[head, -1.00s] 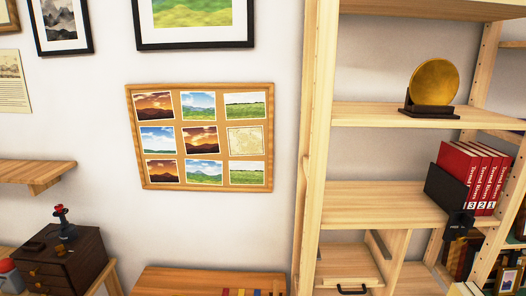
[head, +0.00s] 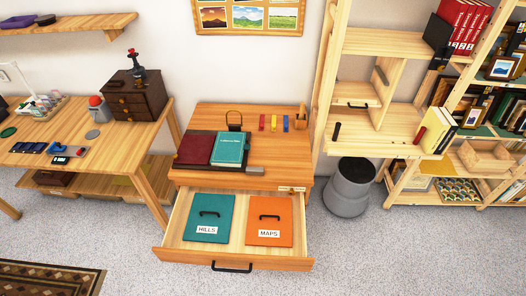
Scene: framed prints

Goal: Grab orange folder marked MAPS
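The orange folder marked MAPS (head: 269,217) lies flat in the right part of an open drawer (head: 170,243) in the head view. It has a dark handle and a white label facing me. A teal folder marked HILLS (head: 208,217) lies beside it on the left, with a gap between them. The drawer belongs to a low wooden cabinet (head: 270,150) and has a black handle at its front. Neither of my grippers is in view.
Dark red and teal books (head: 230,149) lie on the cabinet top. A grey bin (head: 347,190) stands right of the cabinet, below a wooden shelf unit (head: 360,80). A wooden desk (head: 120,150) stands at left. Carpet before the drawer is clear; a patterned rug (head: 50,280) lies lower left.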

